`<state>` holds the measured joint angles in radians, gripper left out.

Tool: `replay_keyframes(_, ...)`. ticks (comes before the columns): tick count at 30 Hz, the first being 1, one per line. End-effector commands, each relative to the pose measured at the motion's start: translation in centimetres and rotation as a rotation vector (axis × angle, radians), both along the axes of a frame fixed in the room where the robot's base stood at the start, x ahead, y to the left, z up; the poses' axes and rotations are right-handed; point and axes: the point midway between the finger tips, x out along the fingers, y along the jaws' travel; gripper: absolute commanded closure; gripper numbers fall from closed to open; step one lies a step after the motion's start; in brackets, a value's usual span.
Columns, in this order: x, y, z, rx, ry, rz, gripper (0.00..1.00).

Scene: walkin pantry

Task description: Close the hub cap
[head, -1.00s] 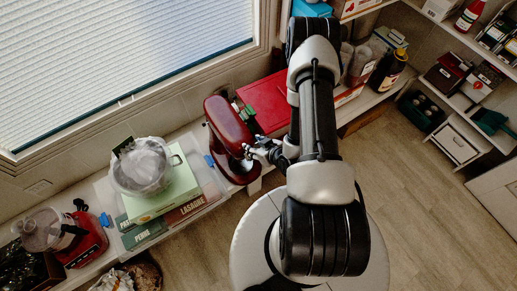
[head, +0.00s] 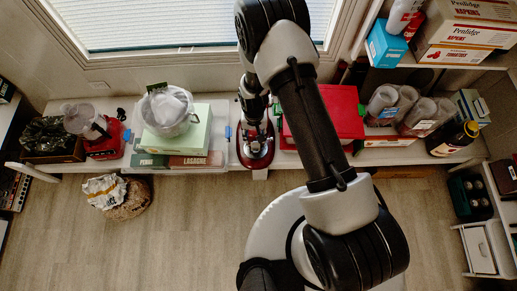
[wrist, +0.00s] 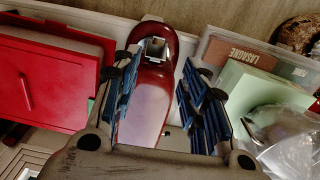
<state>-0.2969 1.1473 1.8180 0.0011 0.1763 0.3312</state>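The red stand mixer (head: 256,158) stands on the counter below the window, partly hidden by my arm in the head view. In the wrist view, its glossy red head (wrist: 146,100) lies between and beyond my fingers. A silver hub fitting (wrist: 153,49) shows at the far end of the head. I cannot tell the hub cap apart from this fitting, or how far open it stands. My gripper (wrist: 158,78) is open, with its two dark ribbed fingers wide apart and nothing held between them. In the head view it is over the mixer, mostly hidden by its own links.
A red box (head: 335,112) is close right of the mixer. Jars stand farther right.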

Motion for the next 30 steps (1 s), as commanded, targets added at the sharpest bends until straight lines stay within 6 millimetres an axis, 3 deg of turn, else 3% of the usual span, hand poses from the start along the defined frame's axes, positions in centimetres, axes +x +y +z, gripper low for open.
replay_keyframes(3,-0.1,-0.1,-3.2,-0.001,0.004,0.0,0.6)
replay_keyframes(15,-0.1,-0.1,-11.6,-0.001,0.001,0.001,0.6)
replay_keyframes(22,0.0,-0.1,-14.1,-0.001,0.0,0.001,0.6)
replay_keyframes(30,0.0,-0.1,-14.6,0.0,-0.001,0.001,0.6)
